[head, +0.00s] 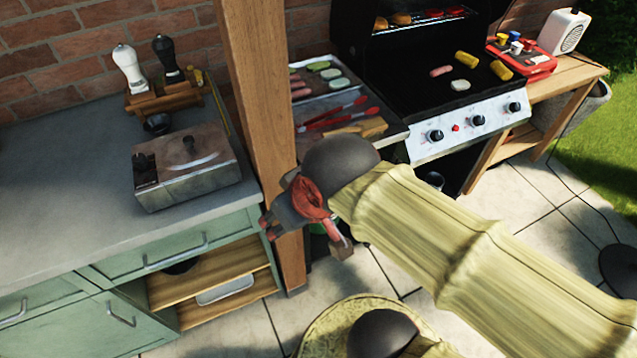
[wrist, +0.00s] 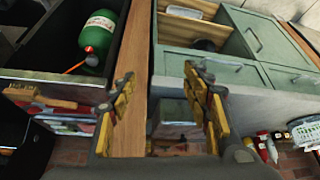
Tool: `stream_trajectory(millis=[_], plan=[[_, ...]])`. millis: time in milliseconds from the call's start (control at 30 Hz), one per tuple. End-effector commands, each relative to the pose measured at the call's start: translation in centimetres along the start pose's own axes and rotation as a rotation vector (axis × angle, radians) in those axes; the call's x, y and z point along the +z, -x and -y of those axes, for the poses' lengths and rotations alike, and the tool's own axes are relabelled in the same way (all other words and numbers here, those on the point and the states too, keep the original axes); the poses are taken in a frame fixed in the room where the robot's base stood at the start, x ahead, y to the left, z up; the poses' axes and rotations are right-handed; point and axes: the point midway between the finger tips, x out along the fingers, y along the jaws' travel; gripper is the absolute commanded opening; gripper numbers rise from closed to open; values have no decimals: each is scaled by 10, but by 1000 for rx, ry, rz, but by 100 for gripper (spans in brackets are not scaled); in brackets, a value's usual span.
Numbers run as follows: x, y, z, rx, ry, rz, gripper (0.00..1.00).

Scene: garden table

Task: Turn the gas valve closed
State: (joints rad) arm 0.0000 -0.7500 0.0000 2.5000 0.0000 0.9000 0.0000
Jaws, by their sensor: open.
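The gas bottle (wrist: 100,35) is green with a white and red label and shows at the upper left of the wrist view, inside a dark compartment. An orange hose (wrist: 76,67) meets its top end, where the gas valve (wrist: 90,50) sits; the valve's details are too small to tell. In the head view only a bit of green shows low behind my arm, and the valve is hidden. My gripper (wrist: 160,78) is open and empty, its yellow-and-black fingers apart. In the head view my gripper (head: 270,226) is in front of the wooden post, apart from the valve.
The wooden post (head: 260,95) stands between the green cabinet (head: 215,240) and the grill (head: 465,130). A metal box (head: 190,165) sits on the grey counter (head: 60,190). A side table (head: 575,72) holds a red tray and a white radio. Paved floor (head: 510,210) is open at right.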

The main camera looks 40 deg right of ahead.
Motion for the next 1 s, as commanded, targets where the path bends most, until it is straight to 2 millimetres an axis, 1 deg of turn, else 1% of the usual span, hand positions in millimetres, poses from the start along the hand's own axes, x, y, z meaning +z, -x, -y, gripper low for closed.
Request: stream_trajectory(millis=[100, 267, 567, 767, 867, 1000], plan=[[-1, 1, -6, 11, -20, 2, 49], [1, -8, -16, 28, -55, 42, 49], [14, -37, -38, 56, -129, 169, 49], [24, -65, -61, 75, -202, 298, 49], [31, -84, -80, 88, -249, 387, 49], [38, -116, -112, 110, -304, 483, 49]])
